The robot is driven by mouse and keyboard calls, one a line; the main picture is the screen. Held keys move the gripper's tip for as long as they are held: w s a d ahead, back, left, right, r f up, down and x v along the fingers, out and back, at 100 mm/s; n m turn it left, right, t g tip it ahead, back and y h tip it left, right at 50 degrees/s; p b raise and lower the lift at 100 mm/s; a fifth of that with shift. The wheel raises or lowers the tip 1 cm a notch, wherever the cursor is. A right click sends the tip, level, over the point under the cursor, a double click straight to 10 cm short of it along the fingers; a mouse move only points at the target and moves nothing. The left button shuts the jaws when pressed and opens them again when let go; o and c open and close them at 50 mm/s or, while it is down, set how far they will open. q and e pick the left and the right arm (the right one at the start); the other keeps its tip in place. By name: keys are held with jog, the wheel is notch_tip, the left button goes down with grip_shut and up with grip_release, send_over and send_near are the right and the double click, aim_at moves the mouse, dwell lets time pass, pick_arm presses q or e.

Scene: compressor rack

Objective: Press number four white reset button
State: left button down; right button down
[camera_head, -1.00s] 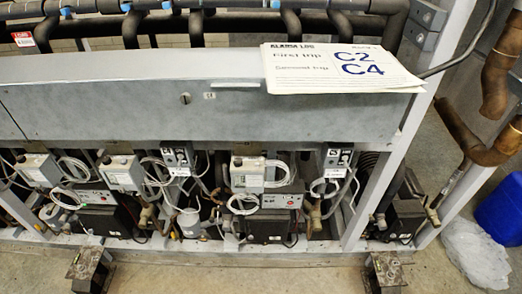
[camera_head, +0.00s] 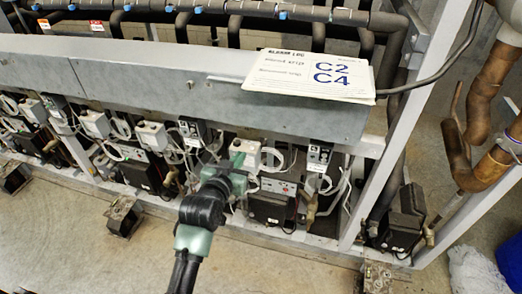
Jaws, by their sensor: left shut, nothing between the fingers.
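My left gripper (camera_head: 240,160) is green and black, and its arm rises from the bottom edge. It is shut and empty, in front of a white control box (camera_head: 247,148) on the compressor rack. I cannot tell whether it touches the box. Dark switch modules sit beside the white boxes, one to the right (camera_head: 319,156) and one to the left (camera_head: 190,132). A grey unit with a red mark (camera_head: 275,186) sits below the box. The white reset buttons and their numbers are too small to make out. My right gripper is not in view.
A grey metal beam (camera_head: 200,85) runs above the controls, with a paper sign reading C2 C4 (camera_head: 300,75) on it. Loose cables loop around the boxes. Copper pipes (camera_head: 470,140) and a blue container (camera_head: 512,255) stand at right. The floor in front (camera_head: 70,240) is mostly clear.

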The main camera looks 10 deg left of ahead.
pick_arm(q)
jog(key=r, duration=0.2)
jog(key=p, duration=0.1)
send_over(249, 148)
jog(key=s+d, duration=0.1)
jog(key=s, duration=0.2)
notch_tip(249, 148, down, 2)
jog(key=f, duration=0.1)
jog(key=shift+w+f+p, duration=0.15)
jog(key=shift+f+p, duration=0.2)
jog(key=shift+f, duration=1.5)
jog(key=shift+f, duration=0.1)
